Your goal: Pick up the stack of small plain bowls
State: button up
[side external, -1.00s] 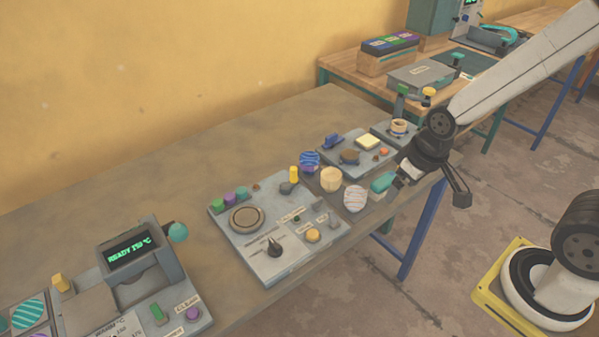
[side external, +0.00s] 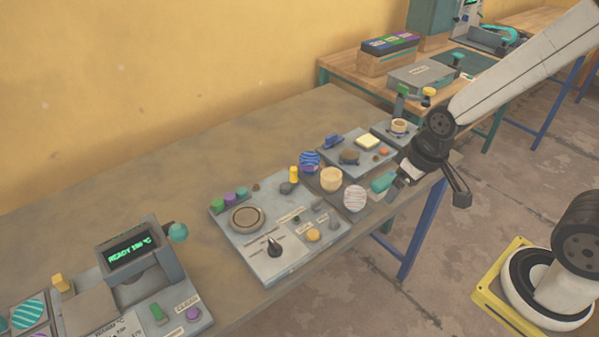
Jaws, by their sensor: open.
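A stack of small plain cream bowls (side external: 331,179) stands on the bench, between a blue striped stack (side external: 309,161) and a white and red striped stack (side external: 355,198). My gripper (side external: 394,188) is open, low over the bench's right end, to the right of the plain bowls and apart from them. A teal piece (side external: 381,184) shows right at its fingertips; I cannot tell whether they touch it. The fingers are small and partly hidden by the wrist.
A grey control panel (side external: 270,262) with knobs lies left of the bowls. Another panel (side external: 355,150) with small parts lies behind them. A press with a lit display (side external: 132,244) stands at front left. The bench's back left (side external: 130,200) is clear.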

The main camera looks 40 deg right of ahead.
jog(key=m+t+y, duration=0.5)
jog(key=m+y, duration=0.6)
jog(key=m, duration=1.3)
send_over(331, 181)
jog(key=d, duration=0.3)
jog(key=f, duration=1)
jog(key=shift+s+d+f, duration=0.15)
jog(key=shift+s+d, duration=0.05)
jog(key=shift+w+d+f+m, duration=0.1)
jog(key=shift+w+d+m, duration=0.35)
jog(key=shift+m, duration=0.15)
jog(key=shift+f, duration=0.1)
jog(key=shift+f, duration=1.65)
